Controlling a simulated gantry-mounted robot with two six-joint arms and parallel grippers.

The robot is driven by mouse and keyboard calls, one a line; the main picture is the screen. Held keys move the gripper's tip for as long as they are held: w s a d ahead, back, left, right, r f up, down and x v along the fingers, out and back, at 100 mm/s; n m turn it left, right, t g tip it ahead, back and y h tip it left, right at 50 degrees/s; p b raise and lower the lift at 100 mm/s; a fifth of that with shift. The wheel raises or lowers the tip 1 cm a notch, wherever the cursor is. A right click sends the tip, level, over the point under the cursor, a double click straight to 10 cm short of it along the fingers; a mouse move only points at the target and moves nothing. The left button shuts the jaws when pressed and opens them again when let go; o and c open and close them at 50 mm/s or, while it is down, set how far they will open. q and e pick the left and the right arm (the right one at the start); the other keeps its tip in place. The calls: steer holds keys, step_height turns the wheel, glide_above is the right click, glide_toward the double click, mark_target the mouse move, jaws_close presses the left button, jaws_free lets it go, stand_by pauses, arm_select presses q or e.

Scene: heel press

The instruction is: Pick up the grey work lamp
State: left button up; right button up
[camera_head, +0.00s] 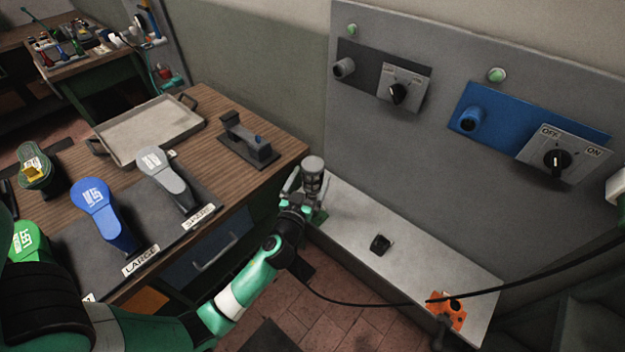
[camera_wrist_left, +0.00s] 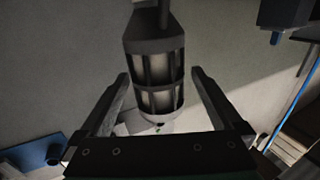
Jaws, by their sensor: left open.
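The grey work lamp (camera_head: 313,170) stands upright at the left end of the grey bench, with a caged body and a rounded top. In the left wrist view the caged lamp (camera_wrist_left: 155,65) fills the upper middle. My left gripper (camera_head: 305,188) is at the lamp. In the wrist view its two fingers (camera_wrist_left: 160,78) are open, one on each side of the lamp, with visible gaps. The lamp's lower part is partly hidden by the gripper in the head view. My right gripper is not in view.
The grey bench (camera_head: 355,222) carries a small black object (camera_head: 380,244) and an orange piece (camera_head: 447,309). A black cable (camera_head: 390,303) arcs across the front. A wall panel (camera_head: 440,120) with switches stands behind. The wooden table (camera_head: 285,130) is at left, holding a tray (camera_head: 150,128).

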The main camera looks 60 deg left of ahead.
mark_target(316, 158)
arm_select(q)
steer(key=x, duration=0.4)
steer(key=shift+w+a, duration=0.15)
steer(key=shift+w, duration=0.2)
steer(key=c, duration=1.5)
steer(key=shift+r+p, duration=0.3)
steer(key=shift+r, duration=0.15)
step_height(316, 158, up, 3)
steer(key=shift+f+p, duration=0.1)
steer(key=shift+p, duration=0.9)
steer(key=s+d+r+p, duration=0.1)
steer(key=r, duration=0.1)
steer(key=s+d+r+p, duration=0.1)
steer(key=d+r, duration=0.1)
steer(key=s+d+r+p, duration=0.1)
steer(key=r, duration=0.1)
steer(key=shift+d+r, duration=0.1)
steer(key=shift+d, duration=0.15)
steer(key=shift+s+d+r, duration=0.5)
steer(key=shift+s+d, duration=0.35)
steer(key=shift+d, duration=0.35)
steer(key=shift+s+d+r, duration=0.5)
steer(key=shift+s+d, duration=0.3)
steer(key=shift+d, duration=0.4)
steer(key=shift+s+d+r, duration=0.5)
steer(key=shift+s+d, duration=0.35)
steer(key=shift+d, duration=0.35)
steer(key=shift+r, duration=0.1)
